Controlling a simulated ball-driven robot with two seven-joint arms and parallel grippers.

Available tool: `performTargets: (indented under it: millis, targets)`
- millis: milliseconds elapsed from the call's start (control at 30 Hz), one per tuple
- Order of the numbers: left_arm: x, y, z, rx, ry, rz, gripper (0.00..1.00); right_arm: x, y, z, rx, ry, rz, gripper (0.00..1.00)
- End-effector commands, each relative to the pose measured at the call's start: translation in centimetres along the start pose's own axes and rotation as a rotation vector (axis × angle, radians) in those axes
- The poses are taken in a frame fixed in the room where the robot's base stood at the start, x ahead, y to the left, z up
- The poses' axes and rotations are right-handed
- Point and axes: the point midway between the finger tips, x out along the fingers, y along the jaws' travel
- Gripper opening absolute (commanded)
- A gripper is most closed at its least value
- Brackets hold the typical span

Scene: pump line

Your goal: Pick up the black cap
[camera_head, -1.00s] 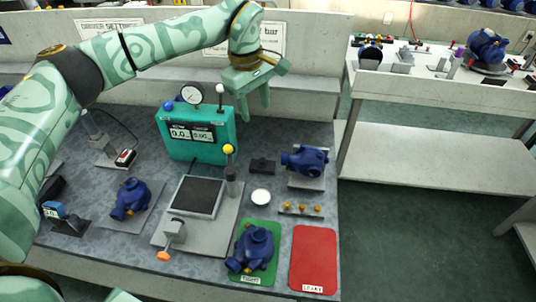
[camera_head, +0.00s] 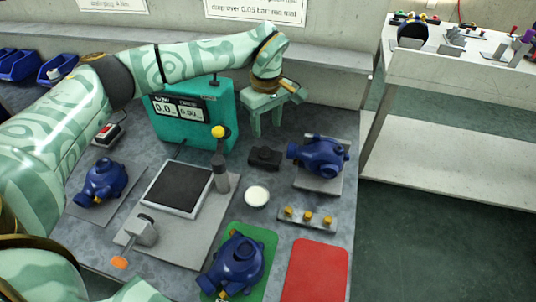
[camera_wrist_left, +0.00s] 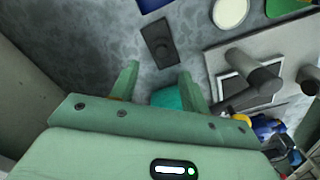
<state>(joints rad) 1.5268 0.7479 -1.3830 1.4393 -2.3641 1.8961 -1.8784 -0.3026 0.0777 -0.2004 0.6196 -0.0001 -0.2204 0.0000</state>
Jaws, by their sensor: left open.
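The black cap (camera_head: 265,157) is a small dark piece on the grey table, between the teal gauge box and the blue pump on the right. My left gripper (camera_head: 266,131) is open and empty, fingers pointing down, above and behind the cap in the head view. In the left wrist view both fingers (camera_wrist_left: 159,72) are apart with bare table and part of the teal box between them. My right gripper is not in view.
The teal gauge box (camera_head: 195,115) stands just left of my left gripper. A blue pump (camera_head: 320,155) on a grey plate is close to the cap's right.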

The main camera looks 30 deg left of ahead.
Motion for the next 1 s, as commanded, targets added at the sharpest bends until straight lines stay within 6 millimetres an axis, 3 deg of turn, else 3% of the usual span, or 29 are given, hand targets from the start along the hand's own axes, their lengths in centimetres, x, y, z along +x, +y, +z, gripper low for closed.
performTargets:
  millis: [33,333,600,833,867,1000]
  targets:
    - [1.5,0.0,0.0,0.0,-0.003,-0.004,0.46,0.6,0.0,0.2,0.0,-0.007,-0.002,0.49]
    - [3.8,-0.1,-0.1,0.0,-0.001,-0.001,0.46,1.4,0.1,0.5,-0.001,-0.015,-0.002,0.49]
    - [8.2,-0.4,-0.2,0.001,-0.003,-0.005,0.46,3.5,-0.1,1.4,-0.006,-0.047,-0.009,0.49]
    - [8.0,-0.3,-0.2,0.001,0.001,0.002,0.46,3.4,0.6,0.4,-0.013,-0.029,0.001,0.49]
    - [8.0,-0.3,-0.2,0.001,0.001,0.002,0.43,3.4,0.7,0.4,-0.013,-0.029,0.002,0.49]
    - [8.0,-0.3,-0.2,0.001,0.001,0.002,0.04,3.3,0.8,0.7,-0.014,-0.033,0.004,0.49]
